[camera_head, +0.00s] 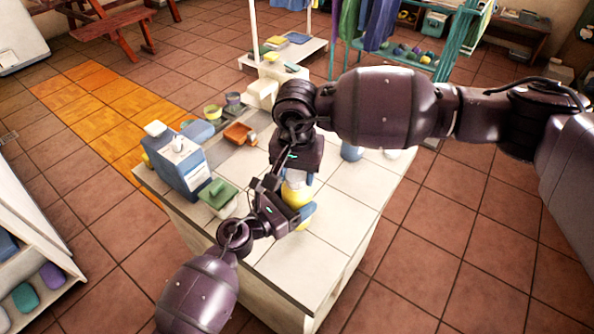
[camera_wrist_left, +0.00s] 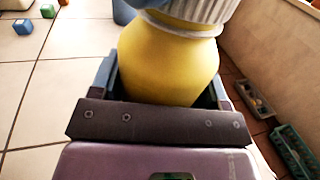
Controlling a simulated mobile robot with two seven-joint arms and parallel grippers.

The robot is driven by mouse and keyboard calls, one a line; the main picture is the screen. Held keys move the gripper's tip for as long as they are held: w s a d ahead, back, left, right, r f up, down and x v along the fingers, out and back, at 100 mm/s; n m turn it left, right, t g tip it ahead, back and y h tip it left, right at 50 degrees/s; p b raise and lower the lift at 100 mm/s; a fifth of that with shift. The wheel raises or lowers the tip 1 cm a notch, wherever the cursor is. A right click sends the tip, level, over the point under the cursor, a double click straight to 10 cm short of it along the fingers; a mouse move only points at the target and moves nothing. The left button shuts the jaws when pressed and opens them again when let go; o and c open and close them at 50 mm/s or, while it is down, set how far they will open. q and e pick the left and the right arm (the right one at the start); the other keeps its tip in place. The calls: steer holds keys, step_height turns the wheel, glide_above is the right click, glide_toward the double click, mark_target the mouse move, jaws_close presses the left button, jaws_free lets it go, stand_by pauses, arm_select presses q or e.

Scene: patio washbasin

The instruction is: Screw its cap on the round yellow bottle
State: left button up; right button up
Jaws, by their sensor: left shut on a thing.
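The round yellow bottle (camera_head: 297,195) stands near the middle of the white counter, partly hidden by my arms. My left gripper (camera_head: 289,207) is shut on its body from the near left. In the left wrist view the bottle (camera_wrist_left: 170,62) fills the space between the fingers. A white ribbed cap (camera_wrist_left: 194,14) sits at its top, above a pale ring; I cannot tell how tightly it is seated. My right gripper (camera_head: 297,171) points down right above the bottle, at the cap. Bluish parts beside the cap look like its fingers; their closure is unclear.
A large blue box-shaped container (camera_head: 183,166) and a green-lidded tub (camera_head: 218,196) stand left of the bottle. An orange tray (camera_head: 240,133) and small pots lie behind. A blue item lies beside the bottle's base. The counter's near right part is clear.

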arm_select(q)
steer(key=shift+a, duration=0.1)
arm_select(e)
steer(key=m, duration=0.6)
steer(key=shift+c, duration=0.4)
arm_select(q)
steer(key=shift+w, duration=0.1)
arm_select(e)
steer(key=m, duration=0.6)
steer(key=shift+f+m, duration=0.1)
steer(key=shift+m, duration=0.3)
arm_select(q)
steer(key=shift+a, duration=0.1)
arm_select(e)
steer(key=m, duration=1.2)
steer(key=shift+s, duration=0.1)
steer(key=o, duration=1.1)
